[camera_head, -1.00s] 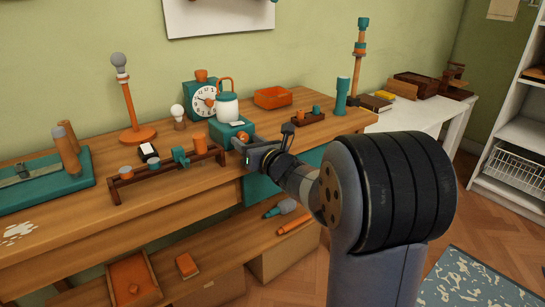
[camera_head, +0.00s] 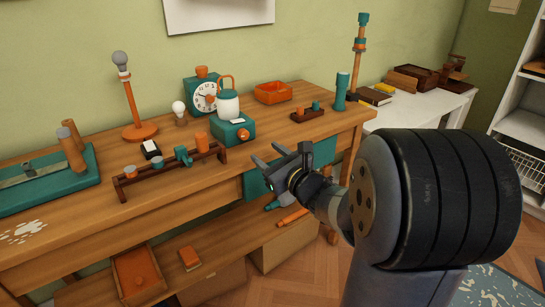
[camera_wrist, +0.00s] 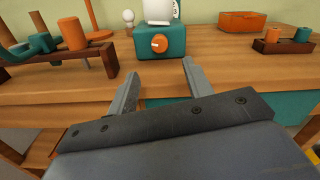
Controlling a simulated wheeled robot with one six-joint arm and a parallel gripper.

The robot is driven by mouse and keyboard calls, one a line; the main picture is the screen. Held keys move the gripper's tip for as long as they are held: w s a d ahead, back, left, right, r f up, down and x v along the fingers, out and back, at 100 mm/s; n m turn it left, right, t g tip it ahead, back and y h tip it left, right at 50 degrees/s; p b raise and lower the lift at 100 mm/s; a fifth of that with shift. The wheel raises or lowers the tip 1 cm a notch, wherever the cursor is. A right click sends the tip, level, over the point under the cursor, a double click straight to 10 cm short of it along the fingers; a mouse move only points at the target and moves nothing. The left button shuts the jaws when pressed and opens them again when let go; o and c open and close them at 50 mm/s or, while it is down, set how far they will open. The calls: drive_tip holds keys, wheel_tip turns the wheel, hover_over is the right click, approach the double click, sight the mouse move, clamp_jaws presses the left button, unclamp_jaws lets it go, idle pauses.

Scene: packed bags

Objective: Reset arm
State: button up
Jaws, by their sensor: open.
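My gripper (camera_head: 271,155) is open, with nothing between its fingers. In the head view it hangs in front of the wooden workbench's (camera_head: 205,195) front edge, to the right of the low rack. In the wrist view my gripper's (camera_wrist: 158,85) two grey fingers point toward the bench, one on each side of the space below the teal box (camera_wrist: 160,42) with an orange knob. The teal box also shows in the head view (camera_head: 232,132), standing near the bench edge with a white and teal jar (camera_head: 228,104) at it. My fingers are apart from the box.
A brown rack (camera_head: 170,171) with orange and teal pieces stands left of the teal box. An orange tray (camera_head: 272,93) and a small brown holder (camera_head: 307,113) are to the right. A lower shelf (camera_head: 215,249) holds an orange bin (camera_head: 139,275) and boxes.

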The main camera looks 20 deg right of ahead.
sight(246, 136)
drive_tip(key=shift+s+d, duration=0.2)
drive_tip(key=shift+s, duration=0.45)
drive_tip(key=x, duration=1)
drive_tip(key=shift+w+a+f+b, duration=0.1)
drive_tip(key=shift+w+a+b, duration=0.05)
drive_tip(key=shift+w+b, duration=0.2)
drive_tip(key=shift+w+f+m+b, duration=0.1)
drive_tip(key=shift+m+b, duration=0.2)
drive_tip(key=shift+b, duration=0.05)
drive_tip(key=shift+m+b, duration=1.2)
drive_tip(key=shift+m, duration=1.2)
drive_tip(key=shift+r, duration=0.2)
drive_tip(key=shift+n, duration=0.3)
